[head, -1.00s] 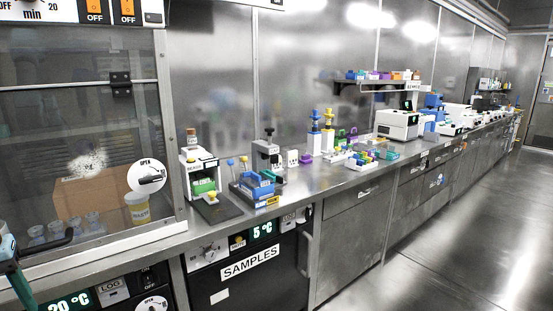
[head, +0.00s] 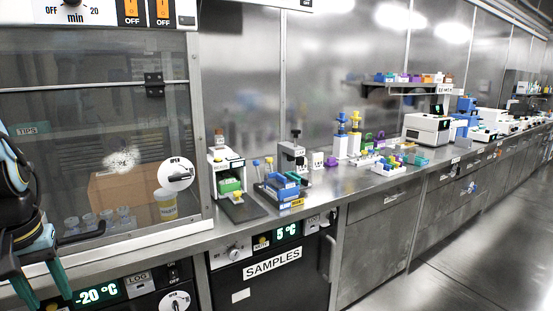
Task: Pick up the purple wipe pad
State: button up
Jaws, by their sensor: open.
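No purple wipe pad can be made out for certain. A small purple item (head: 331,162) lies on the bench beside a white labelled block, too small to identify. Another purple piece (head: 380,135) shows farther back, behind the coloured racks. My gripper (head: 42,288) is at the lower left edge, black with teal fingers. Its fingers point down and are spread apart, with nothing seen between them. It is in front of the glass-fronted cabinet, far to the left of the purple items.
The steel bench (head: 345,185) runs away to the right, its front strip mostly clear. A blue tube rack (head: 281,188), a green-and-white device (head: 227,172) and a white machine (head: 427,129) stand on it. A glass-fronted cabinet (head: 95,60) fills the left. The floor (head: 480,250) at right is clear.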

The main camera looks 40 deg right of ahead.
aim_at(331, 161)
jog(key=l+u, duration=0.45)
jog(key=u, duration=0.15)
jog(key=k+l+u, duration=0.1)
jog(key=l, duration=0.25)
jog(key=l+u, duration=0.1)
jog(key=l, duration=0.25)
jog(key=k+l+u, duration=0.1)
jog(key=l, duration=0.25)
jog(key=k+l+u, duration=0.1)
jog(key=l, duration=0.25)
jog(key=k+l, duration=0.35)
jog(key=l, duration=0.3)
jog(key=k+l, duration=0.15)
jog(key=l, duration=0.3)
jog(key=k+l, duration=0.15)
jog(key=l, duration=0.3)
jog(key=k+l+u, duration=0.1)
jog(key=l, duration=0.35)
jog(key=k+l, duration=0.2)
jog(key=l, duration=0.2)
jog(key=k+l, duration=0.2)
jog(key=l, duration=0.25)
jog(key=k+l, duration=0.15)
jog(key=l, duration=0.25)
jog(key=k+l+u, duration=0.1)
jog(key=l, duration=0.35)
jog(key=k, duration=0.05)
